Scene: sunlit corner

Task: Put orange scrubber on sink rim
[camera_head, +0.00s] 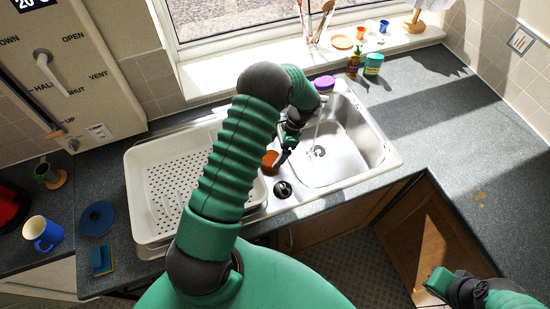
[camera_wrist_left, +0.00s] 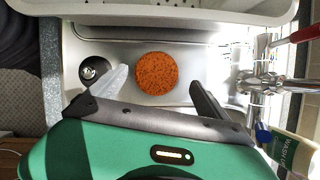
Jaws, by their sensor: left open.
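The round orange scrubber (camera_head: 270,161) lies on the metal of the sink unit, between the white dish rack and the main sink basin (camera_head: 335,147). It is fully visible in the left wrist view (camera_wrist_left: 157,73), flat on pale metal beside a dark round fitting (camera_wrist_left: 93,70). My left gripper (camera_head: 281,157) is over the sink unit, close to the scrubber. In the left wrist view my left jaws (camera_wrist_left: 158,84) are spread wide, one on each side of the scrubber, and hold nothing. Contact cannot be told. My right gripper (camera_head: 440,282) is partly seen at lower right, its jaws unclear.
The dish rack (camera_head: 170,185) stands left of the sink. The tap (camera_wrist_left: 262,80) rises close to my left gripper in the wrist view. A washing-up bottle (camera_wrist_left: 290,152) and a purple item (camera_head: 324,83) stand near the tap. The right counter (camera_head: 480,150) is clear.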

